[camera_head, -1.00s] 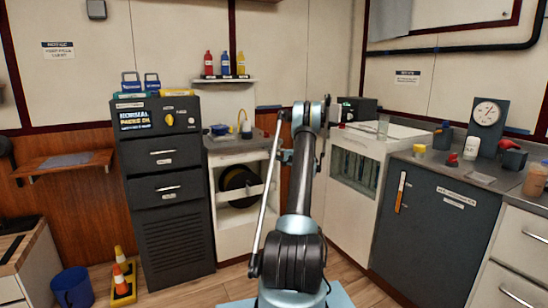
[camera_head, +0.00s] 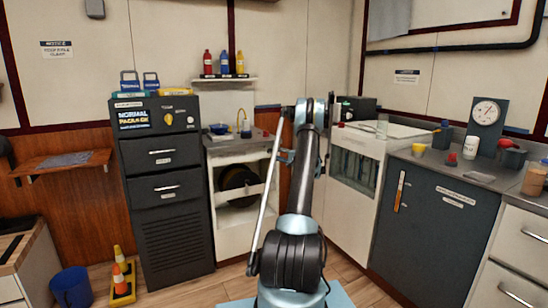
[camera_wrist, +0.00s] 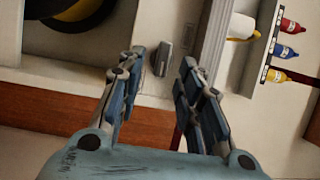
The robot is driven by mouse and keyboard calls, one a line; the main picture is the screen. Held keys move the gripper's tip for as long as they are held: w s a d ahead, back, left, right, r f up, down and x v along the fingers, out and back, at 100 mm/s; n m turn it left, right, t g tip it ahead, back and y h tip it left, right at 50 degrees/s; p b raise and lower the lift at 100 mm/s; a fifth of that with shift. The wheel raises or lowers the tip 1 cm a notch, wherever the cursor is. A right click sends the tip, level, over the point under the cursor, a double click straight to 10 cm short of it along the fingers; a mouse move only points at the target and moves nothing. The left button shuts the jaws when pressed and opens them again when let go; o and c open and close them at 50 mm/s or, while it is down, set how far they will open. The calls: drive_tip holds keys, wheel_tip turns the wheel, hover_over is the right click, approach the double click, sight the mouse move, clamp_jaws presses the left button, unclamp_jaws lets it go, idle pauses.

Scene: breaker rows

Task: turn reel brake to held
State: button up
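The reel (camera_head: 236,178), black with a yellow part, sits in the open front of the white cabinet under the sink. It also shows at the top left of the wrist view (camera_wrist: 70,14). A small grey upright piece (camera_wrist: 163,58) on the pale cabinet face, beside the reel opening, may be the reel brake; its setting is not readable. My gripper (camera_wrist: 161,62) is open, its two fingers on either side of that piece in the picture; contact cannot be told.
The grey counter edge (camera_wrist: 212,50) runs close beside my right finger in the wrist view. Bottles (camera_wrist: 286,50) stand on a wall shelf beyond. A dark cabinet (camera_head: 165,215) is left of the sink; a white glass-fronted unit (camera_head: 355,165) is to the right.

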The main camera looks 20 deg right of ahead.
drive_tip(key=v, duration=0.8)
drive_tip(key=shift+s, duration=0.15)
drive_tip(key=s+a+r+n+g+h, duration=0.1)
drive_tip(key=s+a+r+n+g, duration=0.1)
drive_tip(key=s+a+r, duration=0.35)
drive_tip(key=s+a+r+n+g, duration=0.1)
drive_tip(key=s+a+r+g, duration=0.1)
drive_tip(key=s+a, duration=0.55)
drive_tip(key=s+a+r+n+g+h, duration=0.15)
drive_tip(key=s+a+r, duration=0.25)
drive_tip(key=a, duration=0.5)
drive_tip(key=s+a+n+g+h, duration=0.15)
drive_tip(key=s+a, duration=0.25)
drive_tip(key=s, duration=0.6)
drive_tip(key=s+a+n+g, duration=0.1)
drive_tip(key=s+a+g, duration=0.25)
drive_tip(key=s, duration=0.55)
drive_tip(key=s+d+f+n+h, duration=0.1)
drive_tip(key=s+f, duration=0.3)
drive_tip(key=s, duration=0.6)
drive_tip(key=s+f+n+g+h, duration=0.1)
drive_tip(key=s+f+h, duration=0.2)
drive_tip(key=s, duration=0.8)
drive_tip(key=s+d+f+n+g+h, duration=0.1)
drive_tip(key=s+f+n+h, duration=0.1)
drive_tip(key=s+f, duration=0.4)
drive_tip(key=s, duration=0.4)
drive_tip(key=shift+s+d+f+h, duration=0.2)
drive_tip(key=shift+s+d+h, duration=0.1)
drive_tip(key=shift+d, duration=0.05)
